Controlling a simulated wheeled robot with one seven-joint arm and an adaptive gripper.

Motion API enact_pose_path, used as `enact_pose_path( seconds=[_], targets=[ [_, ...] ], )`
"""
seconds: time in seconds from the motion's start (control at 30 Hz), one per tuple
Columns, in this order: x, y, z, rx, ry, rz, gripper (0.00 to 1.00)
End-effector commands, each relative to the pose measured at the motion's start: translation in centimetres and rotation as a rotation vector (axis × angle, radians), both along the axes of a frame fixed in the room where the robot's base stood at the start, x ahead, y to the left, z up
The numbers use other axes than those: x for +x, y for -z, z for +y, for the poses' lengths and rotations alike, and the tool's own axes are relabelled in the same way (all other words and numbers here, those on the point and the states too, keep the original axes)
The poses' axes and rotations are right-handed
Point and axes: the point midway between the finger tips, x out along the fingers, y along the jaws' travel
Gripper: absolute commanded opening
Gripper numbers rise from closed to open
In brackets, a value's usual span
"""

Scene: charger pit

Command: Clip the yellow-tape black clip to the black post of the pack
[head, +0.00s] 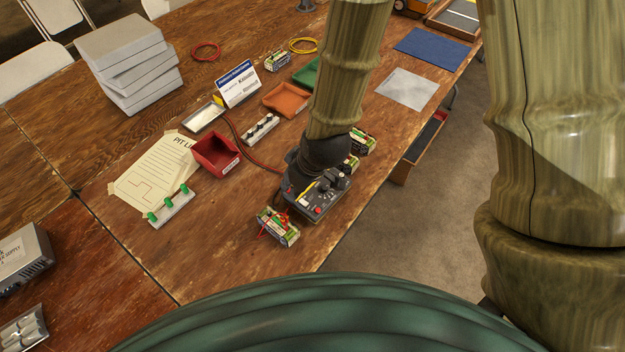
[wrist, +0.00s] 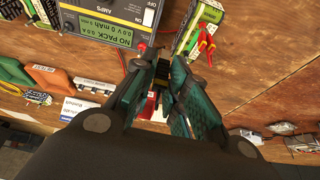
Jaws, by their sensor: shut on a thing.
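In the wrist view my gripper (wrist: 160,70) is shut on a small dark thing with a yellow part, which looks like the yellow-tape black clip (wrist: 157,84). The fingers hide most of it. A pack (wrist: 211,12) with a green and white label lies above and right of the fingertips, apart from them. A red clip (wrist: 206,42) is at this pack. Its black post cannot be made out. In the head view a pack with red leads (head: 280,228) sits beside the charger (head: 318,203); my arm hides the fingertips there.
The charger display (wrist: 103,32) reads NO PACK in the wrist view. More packs (head: 360,141) stand right of my wrist. A red bin (head: 216,153), a green-knobbed strip (head: 171,206) and an orange tray (head: 285,99) lie to the left. The table front is bare.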

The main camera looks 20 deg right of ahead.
Motion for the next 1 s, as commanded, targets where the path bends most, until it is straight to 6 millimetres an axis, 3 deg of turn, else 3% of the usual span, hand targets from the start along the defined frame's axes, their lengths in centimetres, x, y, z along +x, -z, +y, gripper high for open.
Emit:
enact_pose_path(
  seconds=[0.5, 1.0],
  targets=[
    [1.1, -0.1, 6.7, -0.001, -0.002, 0.0, 0.02],
    [1.2, 0.0, 7.3, 0.0, 0.0, 0.0, 0.02]
  ],
)
